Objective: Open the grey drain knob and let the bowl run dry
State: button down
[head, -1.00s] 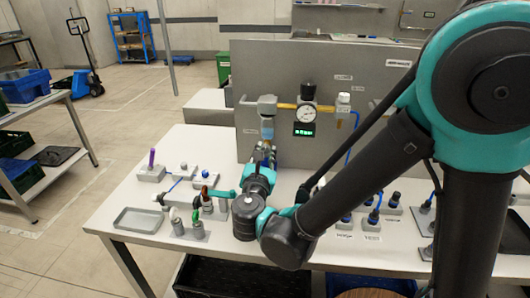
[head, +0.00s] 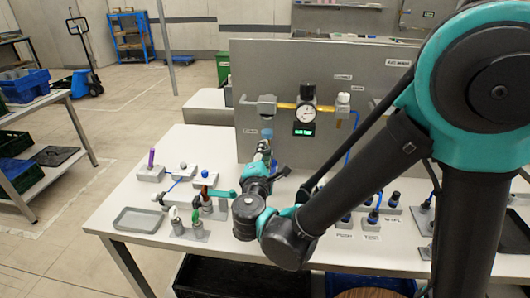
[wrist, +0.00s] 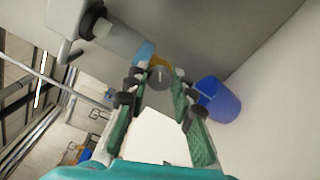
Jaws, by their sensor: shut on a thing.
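The filter bowl (wrist: 122,38) hangs clear under its grey head on the panel, tilted in the wrist view, with blue liquid (wrist: 144,52) at its lower end. A yellowish collar (wrist: 160,62) shows below it. The small grey drain knob (wrist: 157,76) sits at the bowl's end, between my fingertips. My gripper (wrist: 158,78) is shut on this knob; the dark pads partly hide it. In the head view the bowl (head: 267,135) is small, with my gripper (head: 264,150) just under it. Whether liquid runs from the knob cannot be told.
A blue cup (wrist: 218,100) stands close to my right finger in the wrist view. A gauge (head: 305,114) and regulator are right of the bowl. Small fixtures and a grey tray (head: 138,219) occupy the table's left; more fittings stand at right.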

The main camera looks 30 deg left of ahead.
jog(key=m, duration=0.6)
jog(key=shift+f, duration=0.1)
dwell(0.5)
jog(key=c, duration=1.3)
grip_release()
jog(key=v, duration=1.2)
